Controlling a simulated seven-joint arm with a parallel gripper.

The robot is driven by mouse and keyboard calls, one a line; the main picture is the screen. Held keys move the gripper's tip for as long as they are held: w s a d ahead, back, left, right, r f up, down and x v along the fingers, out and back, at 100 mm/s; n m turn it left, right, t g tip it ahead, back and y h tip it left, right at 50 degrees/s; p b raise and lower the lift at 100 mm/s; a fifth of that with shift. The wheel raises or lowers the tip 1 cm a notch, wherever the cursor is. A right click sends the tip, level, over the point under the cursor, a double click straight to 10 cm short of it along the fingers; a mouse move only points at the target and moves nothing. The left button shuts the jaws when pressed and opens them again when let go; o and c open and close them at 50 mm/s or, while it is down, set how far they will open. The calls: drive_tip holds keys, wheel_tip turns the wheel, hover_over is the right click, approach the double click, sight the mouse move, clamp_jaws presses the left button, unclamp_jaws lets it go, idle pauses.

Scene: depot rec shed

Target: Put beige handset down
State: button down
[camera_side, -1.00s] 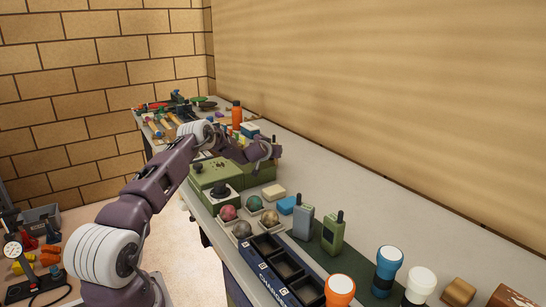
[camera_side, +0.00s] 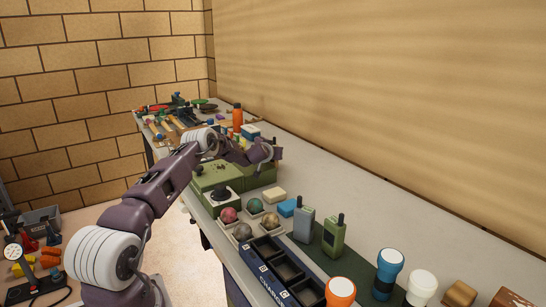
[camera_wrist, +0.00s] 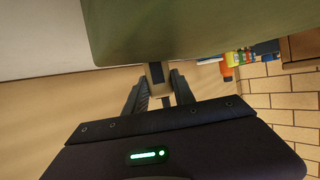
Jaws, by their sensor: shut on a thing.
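My gripper (camera_side: 264,156) is low over the far side of the green boxes in the side view. In the wrist view my gripper (camera_wrist: 160,92) has its fingers shut on a narrow beige piece with a dark band, which I take to be the beige handset (camera_wrist: 156,72). Only a small part of it shows; the rest is hidden by a large olive-green surface (camera_wrist: 190,30) close to the camera. The handset cannot be made out in the side view, so I cannot tell whether it touches anything.
Green boxes (camera_side: 207,180) stand beside my gripper. The bench strip along the wall (camera_side: 350,198) is clear.

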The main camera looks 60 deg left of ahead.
wheel_tip(320, 180, up, 10)
drive_tip(key=shift+f, duration=0.1)
drive_tip(key=s+d+r+m+t+h, duration=0.1)
drive_tip(key=d+r+m+h, duration=0.1)
drive_tip(key=d, duration=1)
drive_tip(key=d+r+m+t+h, duration=0.1)
drive_tip(key=d+r+m+t, duration=0.1)
drive_tip(key=d, duration=1)
drive_tip(key=s+d+m+h, duration=0.2)
drive_tip(key=s+d, duration=0.4)
drive_tip(key=d, duration=0.9)
drive_tip(key=s+d+r+m+t+h, duration=0.1)
drive_tip(key=s+d+m+h, duration=0.2)
drive_tip(key=d, duration=1.2)
drive_tip(key=s+h, duration=0.1)
drive_tip(key=s, duration=0.2)
drive_tip(key=shift+s+d, duration=0.15)
drive_tip(key=shift+d, duration=0.2)
drive_tip(key=shift+r, duration=0.1)
